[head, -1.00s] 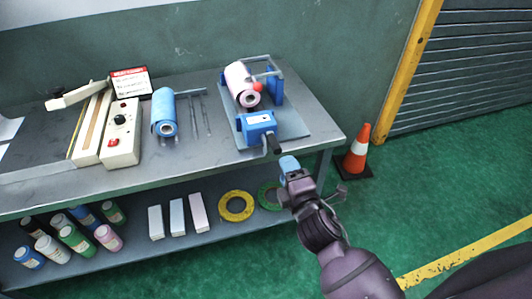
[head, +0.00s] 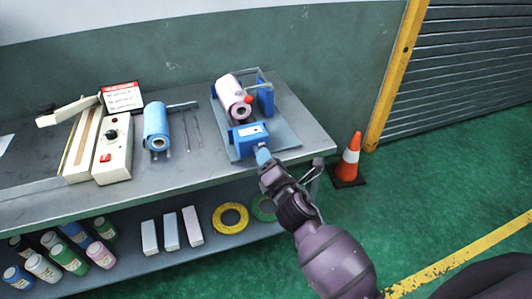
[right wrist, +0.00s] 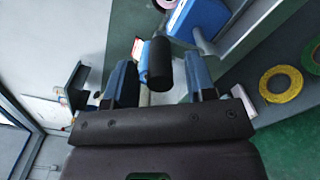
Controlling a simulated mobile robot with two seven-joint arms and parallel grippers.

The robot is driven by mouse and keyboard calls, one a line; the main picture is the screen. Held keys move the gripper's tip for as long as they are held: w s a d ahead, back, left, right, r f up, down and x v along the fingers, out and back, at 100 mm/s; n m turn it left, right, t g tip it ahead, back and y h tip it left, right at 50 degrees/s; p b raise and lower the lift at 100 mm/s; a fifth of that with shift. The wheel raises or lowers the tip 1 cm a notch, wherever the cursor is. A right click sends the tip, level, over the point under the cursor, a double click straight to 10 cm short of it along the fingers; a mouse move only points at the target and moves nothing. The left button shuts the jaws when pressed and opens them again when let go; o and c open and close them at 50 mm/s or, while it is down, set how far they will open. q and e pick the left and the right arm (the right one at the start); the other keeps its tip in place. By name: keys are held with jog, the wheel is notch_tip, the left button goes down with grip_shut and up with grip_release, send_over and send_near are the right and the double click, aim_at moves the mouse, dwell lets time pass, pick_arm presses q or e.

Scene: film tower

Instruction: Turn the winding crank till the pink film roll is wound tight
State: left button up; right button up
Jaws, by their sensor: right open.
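The pink film roll (head: 234,96) sits on the winder, between its blue stands on a grey base plate. The winder's blue box (head: 248,135) is at the front of the plate. My right gripper (head: 263,157) is at the crank in front of this box and hides the handle in the head view. In the right wrist view the black crank handle (right wrist: 160,65) stands between the two blue-tipped fingers of the right gripper (right wrist: 161,80), which are open with a gap on each side. My left gripper is out of view.
A blue roll (head: 156,126) and a cream sealer with a control box (head: 113,150) stand left on the grey bench (head: 190,178). Bottles, boxes, a yellow tape ring (head: 230,217) and a green one fill the shelf below. An orange cone (head: 350,160) stands right of the bench.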

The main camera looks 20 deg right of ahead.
jog(key=shift+w, duration=1.55)
grip_shut()
